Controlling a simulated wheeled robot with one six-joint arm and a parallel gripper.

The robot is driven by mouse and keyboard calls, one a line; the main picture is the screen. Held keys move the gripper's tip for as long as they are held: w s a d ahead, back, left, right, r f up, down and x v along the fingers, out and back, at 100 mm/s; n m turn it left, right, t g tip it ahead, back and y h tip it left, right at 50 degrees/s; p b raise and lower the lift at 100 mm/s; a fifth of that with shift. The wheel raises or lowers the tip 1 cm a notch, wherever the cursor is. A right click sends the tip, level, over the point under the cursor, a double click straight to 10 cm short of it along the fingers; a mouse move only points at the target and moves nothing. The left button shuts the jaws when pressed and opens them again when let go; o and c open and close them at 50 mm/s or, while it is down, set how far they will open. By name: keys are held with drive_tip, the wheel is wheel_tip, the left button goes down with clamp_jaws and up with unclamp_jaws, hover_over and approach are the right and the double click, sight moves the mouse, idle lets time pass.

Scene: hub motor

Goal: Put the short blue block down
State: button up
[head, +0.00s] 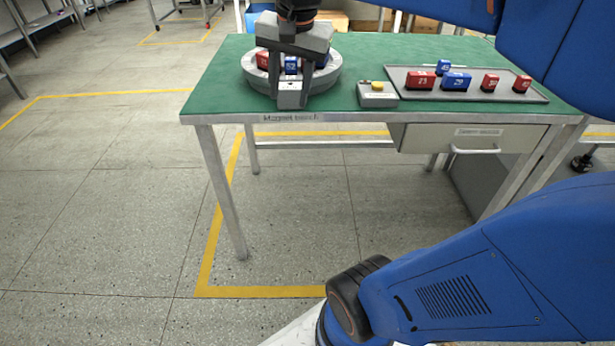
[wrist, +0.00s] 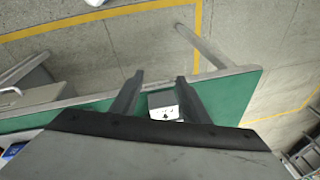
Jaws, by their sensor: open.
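My gripper (head: 291,80) is open, pointing down over the round grey hub (head: 333,77) at the left of the green table. In the wrist view its two fingers (wrist: 158,88) are apart, with a white plate marked with a dark arrow (wrist: 163,105) between and beyond them; no block shows between them there. A blue block (head: 291,65) stands in the hub under my gripper, partly hidden by it. In the tray are a small blue block (head: 444,67) and a wider blue block (head: 456,81).
A red block (head: 262,60) is in the hub's left side. The grey tray (head: 400,73) also holds several red blocks, one of them (head: 420,80) at its left. A grey box with a yellow button (head: 377,95) stands between hub and tray. Green tabletop (head: 220,95) is bare at left.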

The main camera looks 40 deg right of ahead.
drive_tip(key=s+a+f+n+t, duration=0.2)
drive_tip(key=s+a+f+n, duration=0.2)
drive_tip(key=s+f+n, duration=0.6)
wheel_tip(320, 180, down, 5)
drive_tip(key=shift+s+r, duration=0.1)
drive_tip(key=shift+s, duration=1.1)
